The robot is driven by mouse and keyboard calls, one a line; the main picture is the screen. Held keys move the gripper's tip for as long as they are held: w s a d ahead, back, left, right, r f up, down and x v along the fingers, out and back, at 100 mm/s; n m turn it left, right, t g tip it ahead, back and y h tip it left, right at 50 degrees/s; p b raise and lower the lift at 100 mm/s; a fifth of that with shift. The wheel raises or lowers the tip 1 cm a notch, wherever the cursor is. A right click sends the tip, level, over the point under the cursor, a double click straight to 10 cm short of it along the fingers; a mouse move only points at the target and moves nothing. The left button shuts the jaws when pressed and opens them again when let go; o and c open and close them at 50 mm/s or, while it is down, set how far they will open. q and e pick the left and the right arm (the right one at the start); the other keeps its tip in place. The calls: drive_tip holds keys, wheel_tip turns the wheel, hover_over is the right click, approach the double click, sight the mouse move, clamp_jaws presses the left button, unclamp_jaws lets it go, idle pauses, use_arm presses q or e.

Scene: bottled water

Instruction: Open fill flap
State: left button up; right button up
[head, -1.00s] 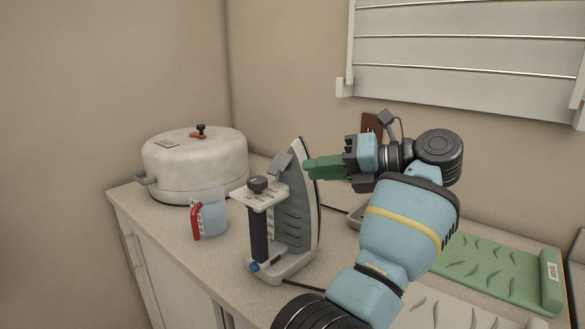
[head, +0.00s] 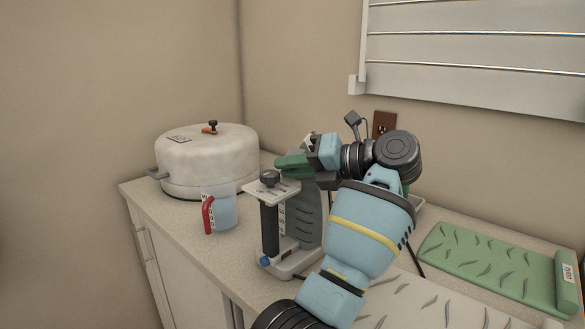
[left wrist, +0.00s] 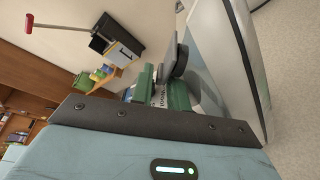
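A grey and white steam iron (head: 309,215) stands upright on its heel on the counter, with a dark handle (head: 269,228) and a dial (head: 269,177) on its light plate. My left gripper (head: 287,164) has green fingers at the top of the iron, beside the dial, and covers the fill flap in the head view. In the left wrist view the green fingers (left wrist: 161,88) are apart, and lettering on the iron shows through the gap. A grey part (left wrist: 178,58), perhaps the flap or dial, is by the fingertips. The iron's pale side (left wrist: 228,60) is close to the right. My right gripper is not in view.
A measuring cup (head: 222,210) with a red handle and a white round cooker (head: 207,160) stand to the left. A green board (head: 490,262) lies at the right. A wall outlet (head: 383,125) is behind my arm. The counter's front edge runs near the iron.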

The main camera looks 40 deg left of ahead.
use_arm(q)
drive_tip(key=shift+c, duration=0.5)
clamp_jaws()
drive_tip(key=shift+r, duration=0.1)
